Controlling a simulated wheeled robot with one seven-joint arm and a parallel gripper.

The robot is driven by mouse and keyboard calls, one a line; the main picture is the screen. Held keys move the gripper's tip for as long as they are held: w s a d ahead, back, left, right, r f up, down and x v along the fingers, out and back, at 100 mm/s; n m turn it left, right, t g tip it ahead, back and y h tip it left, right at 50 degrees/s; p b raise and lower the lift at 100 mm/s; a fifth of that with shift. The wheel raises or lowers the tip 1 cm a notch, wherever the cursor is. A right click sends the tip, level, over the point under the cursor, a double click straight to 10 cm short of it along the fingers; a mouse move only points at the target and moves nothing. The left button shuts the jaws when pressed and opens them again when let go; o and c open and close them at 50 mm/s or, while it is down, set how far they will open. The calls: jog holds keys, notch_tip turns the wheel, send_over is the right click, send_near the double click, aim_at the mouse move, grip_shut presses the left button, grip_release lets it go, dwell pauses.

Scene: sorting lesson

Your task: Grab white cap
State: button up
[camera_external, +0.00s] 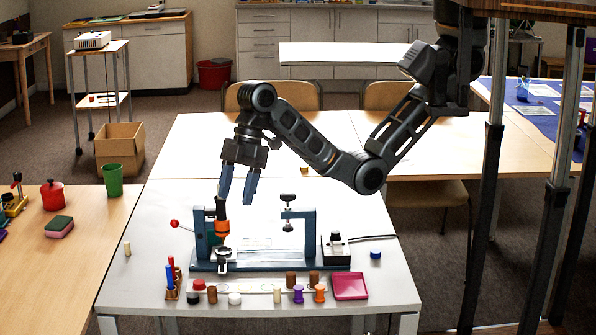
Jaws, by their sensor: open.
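A small round white cap (234,298) lies at the front of the white table (130,290), in a row of small coloured pieces. My gripper (235,202) points down with its blue fingers apart and nothing visible between them. It is above and behind the white cap, well apart from it, by the left side of a blue clamp stand (270,265). The left finger appears close to the stand's orange-and-black tool (222,226); I cannot tell whether they touch.
Red-and-black, brown, purple and orange pieces flank the cap. A pink tray (349,286) is at right, a black box (336,250) with a cable behind it. A blue cap (375,254) lies farther right. A red-knobbed lever (175,223) sticks out left. The table's left front is fairly clear.

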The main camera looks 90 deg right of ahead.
send_over(235, 296)
jog(key=s+d, duration=0.1)
jog(key=d, duration=0.1)
jog(key=f, duration=2)
jog(key=shift+s+a+f, duration=0.1)
jog(key=shift+a+f, duration=0.05)
jog(key=shift+a, duration=0.05)
jog(key=shift+d+x, duration=0.15)
jog(key=shift+x, duration=1.15)
jog(key=shift+d+x, duration=0.15)
jog(key=shift+x, duration=1.1)
jog(key=shift+s+f, duration=0.1)
jog(key=shift+c, duration=0.4)
grip_shut()
